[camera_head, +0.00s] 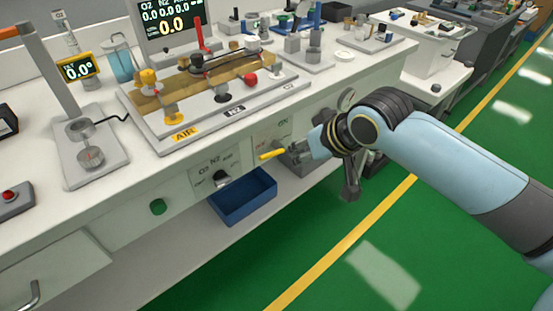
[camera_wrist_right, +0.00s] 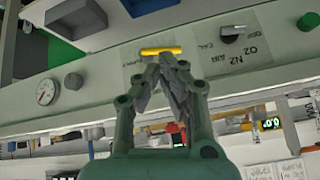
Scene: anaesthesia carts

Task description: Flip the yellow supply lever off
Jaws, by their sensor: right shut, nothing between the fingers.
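The yellow supply lever (camera_head: 272,154) sticks out from the front panel of the white bench and lies nearly level. In the right wrist view the lever (camera_wrist_right: 161,51) shows as a yellow bar just beyond my fingertips. My right gripper (camera_head: 296,151) comes from the right beside the lever and is partly hidden by its own wrist. In the right wrist view my right gripper (camera_wrist_right: 160,63) has its fingertips together with nothing between them. I cannot tell whether they touch the lever. My left gripper is not in view.
A black selector knob (camera_head: 222,177) sits left of the lever on the panel, with a green button (camera_head: 157,207) further left. A blue bin (camera_head: 243,197) is below. A gauge (camera_head: 347,98) is to the right. The green floor in front is clear.

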